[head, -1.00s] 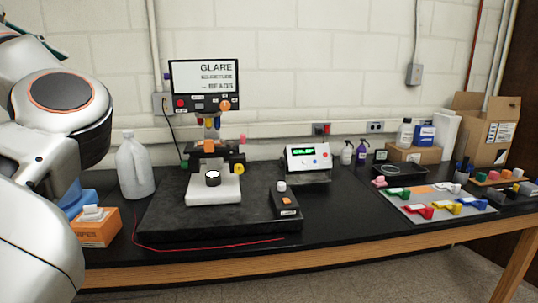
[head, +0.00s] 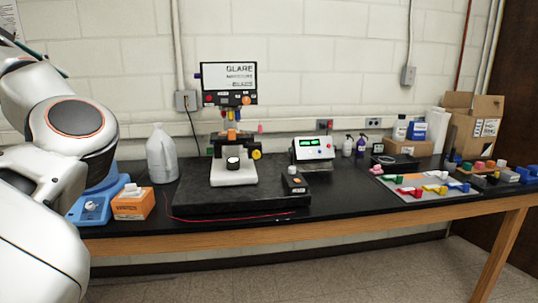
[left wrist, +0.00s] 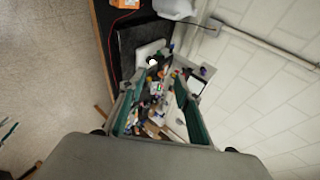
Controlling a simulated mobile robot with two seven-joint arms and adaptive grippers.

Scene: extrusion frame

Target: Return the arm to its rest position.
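My left arm fills the left side of the head view, white with dark round joint covers. Its gripper is outside that view. In the left wrist view my left gripper (left wrist: 160,82) shows two green-lined fingers spread apart, with nothing held between them. Beyond the fingers lie the bench and its small items, some way off. My right arm and right gripper are in neither view.
The black bench (head: 345,206) carries an orange box (head: 133,205), a white jug (head: 161,155), a machine with a screen (head: 229,82), a control box (head: 313,150) and a parts mat (head: 452,192). A blue device (head: 92,208) stands close beside my left arm. Floor (head: 400,270) in front is clear.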

